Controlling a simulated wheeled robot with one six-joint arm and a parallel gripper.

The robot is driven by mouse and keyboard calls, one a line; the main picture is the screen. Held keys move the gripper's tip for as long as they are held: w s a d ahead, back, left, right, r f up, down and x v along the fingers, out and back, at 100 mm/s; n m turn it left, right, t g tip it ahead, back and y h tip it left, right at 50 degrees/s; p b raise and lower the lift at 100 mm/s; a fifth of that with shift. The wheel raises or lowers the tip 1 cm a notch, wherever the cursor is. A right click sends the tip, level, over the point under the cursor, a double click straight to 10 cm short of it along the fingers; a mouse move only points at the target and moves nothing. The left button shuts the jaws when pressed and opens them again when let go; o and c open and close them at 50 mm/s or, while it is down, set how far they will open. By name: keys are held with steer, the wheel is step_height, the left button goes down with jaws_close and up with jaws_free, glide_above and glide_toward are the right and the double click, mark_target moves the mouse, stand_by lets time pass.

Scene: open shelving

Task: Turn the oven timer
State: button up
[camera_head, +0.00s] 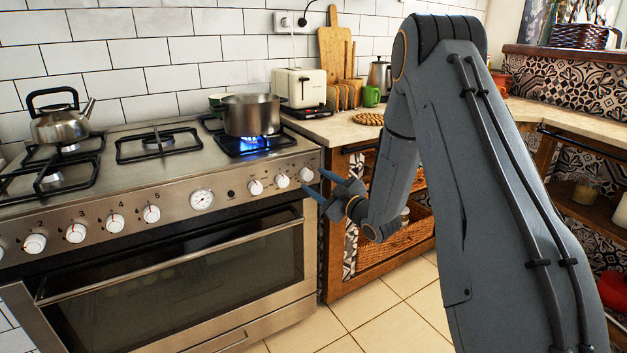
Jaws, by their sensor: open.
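The oven (170,240) stands at the left with a steel front panel. A row of white knobs runs along it; labels are too small to tell which is the timer. At the right end sit three knobs: one (256,187), a middle one (282,181) and the rightmost (306,174). A round white dial (202,200) sits near the panel's middle. My gripper (311,183) is open, with its fingers pointing left at the panel's right end, close to the rightmost knob. I cannot tell whether it touches the knob.
A pot (251,114) stands over a lit blue flame (252,142). A kettle (61,118) is on the back left burner. The oven door handle (170,262) juts out below the knobs. A wooden counter (345,127) with a toaster (299,88) adjoins at right.

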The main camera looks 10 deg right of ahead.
steer(key=v, duration=0.5)
steer(key=shift+s+d, duration=0.1)
steer(key=shift+s, duration=0.05)
steer(key=s+a+r+m+g+h, duration=0.2)
steer(key=s+a+m+g, duration=0.3)
steer(key=s, duration=0.9)
steer(key=s+a+r+m+g+h+p, duration=0.1)
steer(key=s+a+g+h, duration=0.35)
steer(key=s, duration=0.95)
steer(key=s+a+r+m+g+h, duration=0.1)
steer(key=s+a+r+m+g, duration=0.15)
steer(key=s+g, duration=0.85)
steer(key=s+d+r+m+t+p, duration=0.2)
steer(key=d+r+p, duration=0.4)
steer(key=p, duration=0.7)
steer(key=shift+s+d+t+p, duration=0.3)
steer(key=shift+d+t, duration=0.45)
steer(key=shift+d, duration=0.45)
